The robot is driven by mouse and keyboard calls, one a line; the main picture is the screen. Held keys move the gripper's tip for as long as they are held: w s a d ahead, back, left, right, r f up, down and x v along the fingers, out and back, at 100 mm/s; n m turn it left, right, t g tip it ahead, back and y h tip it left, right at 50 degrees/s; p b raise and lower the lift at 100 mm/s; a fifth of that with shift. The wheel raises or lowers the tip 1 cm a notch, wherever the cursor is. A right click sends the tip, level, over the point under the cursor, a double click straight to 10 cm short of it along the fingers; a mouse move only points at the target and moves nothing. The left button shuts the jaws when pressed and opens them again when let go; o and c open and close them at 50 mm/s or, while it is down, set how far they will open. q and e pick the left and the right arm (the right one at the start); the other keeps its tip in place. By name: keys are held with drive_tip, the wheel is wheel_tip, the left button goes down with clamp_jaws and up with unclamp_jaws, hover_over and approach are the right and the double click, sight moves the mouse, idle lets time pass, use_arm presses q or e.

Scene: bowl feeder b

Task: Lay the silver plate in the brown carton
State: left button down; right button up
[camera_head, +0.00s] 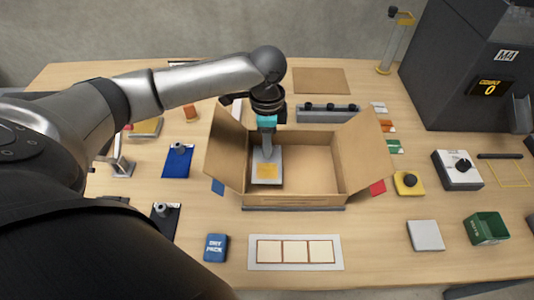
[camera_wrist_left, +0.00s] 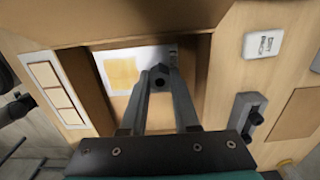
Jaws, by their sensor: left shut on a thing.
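The silver plate (camera_head: 259,178) has a yellow patch on its face and is inside the brown carton (camera_head: 296,201), at its left end. I cannot tell whether it touches the carton floor. My left gripper (camera_head: 268,152) reaches down into the carton from above and is shut on the plate's upright knob. In the left wrist view the fingers (camera_wrist_left: 160,82) close around the dark knob, with the silver plate (camera_wrist_left: 144,54) below them. The carton (camera_wrist_left: 200,62) is open, its side flaps spread. My right gripper is not in view.
A blue plate (camera_head: 174,166) and a black plate (camera_head: 161,228) with knobs lie left of the carton. A white tray with three squares (camera_head: 254,254) is in front. A grey bar (camera_head: 328,117) stands behind. A yellow button box (camera_head: 407,186) is right. The carton's right half is empty.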

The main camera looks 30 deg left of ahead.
use_arm(q)
wheel_tip(320, 180, down, 4)
drive_tip(key=shift+r+b, duration=0.1)
drive_tip(key=shift+b, duration=0.4)
drive_tip(key=c, duration=0.7)
unclamp_jaws()
drive_tip(key=shift+o, duration=0.2)
wheel_tip(320, 180, up, 12)
drive_tip(key=p, duration=0.3)
